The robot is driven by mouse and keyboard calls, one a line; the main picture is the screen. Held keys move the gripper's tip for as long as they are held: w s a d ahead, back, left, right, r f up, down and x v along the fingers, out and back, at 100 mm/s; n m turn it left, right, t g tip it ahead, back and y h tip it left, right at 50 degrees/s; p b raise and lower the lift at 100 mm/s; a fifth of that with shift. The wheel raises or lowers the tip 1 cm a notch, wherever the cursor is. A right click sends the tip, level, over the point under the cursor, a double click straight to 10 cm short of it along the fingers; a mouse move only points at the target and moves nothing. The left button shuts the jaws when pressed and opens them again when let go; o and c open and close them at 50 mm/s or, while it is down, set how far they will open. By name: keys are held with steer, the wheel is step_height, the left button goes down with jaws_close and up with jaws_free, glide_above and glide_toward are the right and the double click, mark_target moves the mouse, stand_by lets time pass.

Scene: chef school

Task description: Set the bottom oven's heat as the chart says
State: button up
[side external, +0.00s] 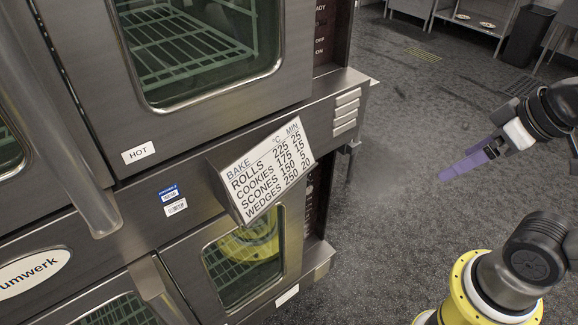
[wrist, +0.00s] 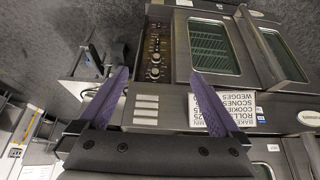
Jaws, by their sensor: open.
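The bottom oven (side external: 178,262) has a windowed door and a dark control panel (side external: 311,205), seen edge-on. In the wrist view this panel (wrist: 154,50) shows several round knobs; their settings are too small to read. My gripper (side external: 445,174) has purple fingers, open and empty, right of the ovens and apart from them. In the wrist view its fingertips (wrist: 158,74) frame the panel's edge.
The top oven (side external: 297,80) has its own control panel (side external: 333,30) and a HOT label (side external: 138,152). Door handles (side external: 98,205) stick out at the left. A yellow shape shows in the bottom oven's glass, probably a reflection. The floor (side external: 400,120) right of the ovens is clear.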

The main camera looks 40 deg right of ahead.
steer(key=shift+c, duration=1)
steer(key=shift+r, duration=0.3)
steer(key=shift+c, duration=0.4)
step_height(320, 180, up, 4)
steer(key=w+a+n+t+y, duration=0.2)
steer(key=w+a+t, duration=0.2)
steer(key=w, duration=0.8)
steer(key=w+d+t+h, duration=0.3)
steer(key=w+t, duration=0.1)
steer(key=w, duration=0.8)
step_height(320, 180, down, 30)
steer(key=x, duration=1.4)
steer(key=shift+d+r, duration=0.2)
steer(key=shift+d, duration=0.05)
